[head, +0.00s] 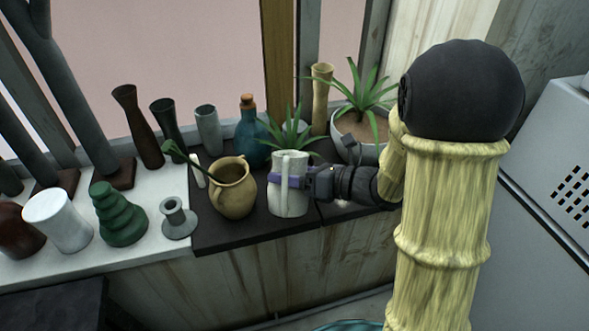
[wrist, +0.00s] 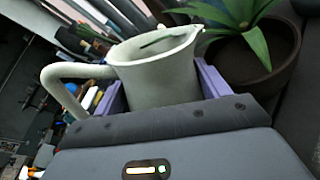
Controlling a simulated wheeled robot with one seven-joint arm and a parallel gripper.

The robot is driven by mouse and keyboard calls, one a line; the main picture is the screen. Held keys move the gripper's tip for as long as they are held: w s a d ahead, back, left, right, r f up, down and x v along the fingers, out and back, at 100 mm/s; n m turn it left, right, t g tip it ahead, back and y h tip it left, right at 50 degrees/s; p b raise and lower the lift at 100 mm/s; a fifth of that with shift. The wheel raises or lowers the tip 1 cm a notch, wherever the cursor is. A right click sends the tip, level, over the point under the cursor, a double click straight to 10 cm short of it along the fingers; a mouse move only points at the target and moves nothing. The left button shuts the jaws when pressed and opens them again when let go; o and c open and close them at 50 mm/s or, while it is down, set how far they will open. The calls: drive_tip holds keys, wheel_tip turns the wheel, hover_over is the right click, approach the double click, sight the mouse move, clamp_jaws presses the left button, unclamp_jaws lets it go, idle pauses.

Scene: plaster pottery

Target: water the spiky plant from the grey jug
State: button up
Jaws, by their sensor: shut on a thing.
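My gripper (head: 288,181) is shut on the pale grey jug (head: 290,202), its purple fingers around the body. In the head view the jug looks upright, at the dark surface; I cannot tell whether it touches. The wrist view shows the jug (wrist: 156,75) with its handle at left and its spout at upper right; its inside is mostly shaded. A spiky plant (head: 289,135) rises just behind the jug, its pot hidden. Another spiky plant (head: 364,95) stands to the right in a pale pot (head: 343,124). The wrist view shows a spiky plant (wrist: 243,25) in a dark-looking pot (wrist: 262,72) beyond the spout.
A tan jug (head: 233,190) stands close left of the grey jug. A blue corked bottle (head: 250,135) and a tall tan vase (head: 321,98) stand behind. Several vases and a green stacked piece (head: 118,215) crowd the left. The dark surface's front strip is clear.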

sight(292, 174)
drive_tip(key=shift+s+f+n+b, duration=0.25)
drive_tip(key=shift+f+b, duration=0.25)
drive_tip(key=shift+b, duration=0.95)
drive_tip(key=shift+f+b, duration=0.1)
drive_tip(key=shift+b, duration=0.3)
drive_tip(key=f+b, duration=0.1)
drive_tip(key=b, duration=0.2)
drive_tip(key=f+n+b, duration=0.1)
drive_tip(key=b, duration=0.2)
drive_tip(key=shift+s+n+t+y+b, duration=0.25)
drive_tip(key=shift+t+y+b, duration=0.05)
drive_tip(key=shift+t, duration=0.1)
drive_tip(key=shift+b, duration=0.4)
drive_tip(key=f+n+b, duration=0.1)
drive_tip(key=b, duration=0.5)
drive_tip(key=shift+s+n+t+y+b, duration=0.3)
drive_tip(key=shift+s+n, duration=0.1)
drive_tip(key=b, duration=0.2)
drive_tip(key=n+b, duration=0.1)
drive_tip(key=b, duration=0.2)
drive_tip(key=shift+s, duration=0.25)
drive_tip(key=shift+r+n+b, duration=0.2)
drive_tip(key=shift+n+b, duration=0.1)
drive_tip(key=shift+r+p, duration=1.3)
drive_tip(key=shift+r, duration=2.25)
